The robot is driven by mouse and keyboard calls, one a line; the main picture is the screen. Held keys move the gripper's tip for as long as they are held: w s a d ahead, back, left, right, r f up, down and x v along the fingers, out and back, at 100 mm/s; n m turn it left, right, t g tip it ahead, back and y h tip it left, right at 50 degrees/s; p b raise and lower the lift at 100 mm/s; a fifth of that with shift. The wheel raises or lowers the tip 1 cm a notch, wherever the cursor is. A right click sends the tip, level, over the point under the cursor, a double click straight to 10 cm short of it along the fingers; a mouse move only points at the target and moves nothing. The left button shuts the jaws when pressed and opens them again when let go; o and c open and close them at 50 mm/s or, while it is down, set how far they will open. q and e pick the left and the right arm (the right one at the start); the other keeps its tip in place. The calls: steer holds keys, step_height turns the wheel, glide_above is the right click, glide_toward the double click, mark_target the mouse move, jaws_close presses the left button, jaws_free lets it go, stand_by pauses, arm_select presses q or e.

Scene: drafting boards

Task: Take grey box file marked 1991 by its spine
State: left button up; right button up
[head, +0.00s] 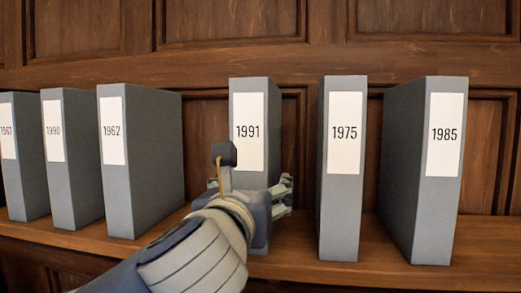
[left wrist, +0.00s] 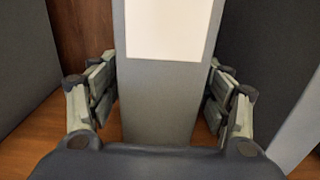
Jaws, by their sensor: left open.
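The grey box file marked 1991 (head: 249,90) stands upright on the wooden shelf, its white label facing me. My left gripper (head: 277,195) is in front of its lower spine and hides part of it. In the left wrist view the file's spine (left wrist: 160,95) stands between the two open fingers of my left gripper (left wrist: 160,100), one finger on each side. A narrow gap shows by the left finger; the right finger is very close, and I cannot tell whether it touches. My right gripper is not in view.
Grey files marked 1962 (head: 115,190) and 1990 (head: 70,190) stand to the left, with another at the edge. Files marked 1975 (head: 340,215) and 1985 (head: 432,220) stand to the right. Gaps lie on both sides of the 1991 file. The wooden shelf (head: 290,255) runs below panelling.

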arm_select(q)
steer(key=shift+w+d, duration=0.15)
steer(key=shift+w, duration=0.75)
steer(key=shift+c, duration=0.3)
jaws_close()
steer(key=shift+r, duration=0.15)
steer(key=shift+r, duration=0.15)
